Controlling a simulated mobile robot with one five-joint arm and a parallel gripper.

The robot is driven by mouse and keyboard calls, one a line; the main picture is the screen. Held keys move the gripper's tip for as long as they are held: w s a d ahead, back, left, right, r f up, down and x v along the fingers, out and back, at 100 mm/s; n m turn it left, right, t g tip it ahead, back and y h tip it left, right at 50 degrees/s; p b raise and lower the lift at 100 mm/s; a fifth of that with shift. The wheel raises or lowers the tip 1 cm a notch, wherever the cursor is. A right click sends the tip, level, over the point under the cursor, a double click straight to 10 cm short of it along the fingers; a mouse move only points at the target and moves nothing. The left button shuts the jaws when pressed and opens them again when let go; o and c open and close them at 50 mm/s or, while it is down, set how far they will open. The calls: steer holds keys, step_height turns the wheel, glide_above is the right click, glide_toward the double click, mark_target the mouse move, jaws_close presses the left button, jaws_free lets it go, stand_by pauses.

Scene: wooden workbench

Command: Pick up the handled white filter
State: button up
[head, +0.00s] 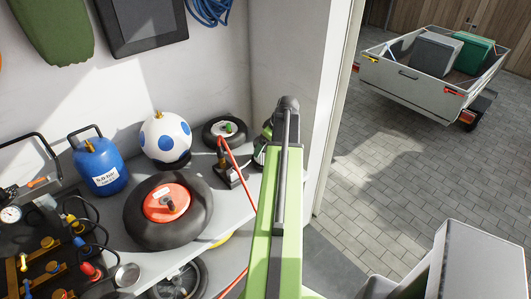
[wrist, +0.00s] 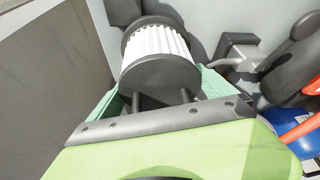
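The handled white filter (wrist: 157,45) is in the upper middle of the wrist view. It has white pleats between dark round end caps, and two dark handle posts come from the near cap towards me. My gripper (wrist: 162,88) has a green finger on each side of the near cap and handle, spread wide. The handle lies between the fingers, and I see no finger closed on it. Whether a finger touches the filter I cannot tell. In the head view my green arm hides most of the gripper and filter.
The grey bench (head: 112,258) holds a black wheel with a red hub (head: 168,203), a blue gas bottle (head: 99,165), a white ball-shaped tank with blue spots (head: 165,138) and a small wheel (head: 225,131). A red hose (head: 234,163) runs close to my arm. A wall stands behind.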

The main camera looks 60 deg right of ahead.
steer(key=c, duration=0.8)
steer(key=shift+r+p, duration=0.35)
steer(key=shift+c, duration=0.2)
steer(key=r+p, duration=0.4)
steer(key=shift+s+d+r+p, duration=0.15)
steer(key=shift+s+r+p, duration=0.05)
steer(key=shift+r+p, duration=0.15)
steer(key=s+d+r+p, duration=0.5)
steer(key=s, duration=0.5)
steer(key=shift+r, duration=0.25)
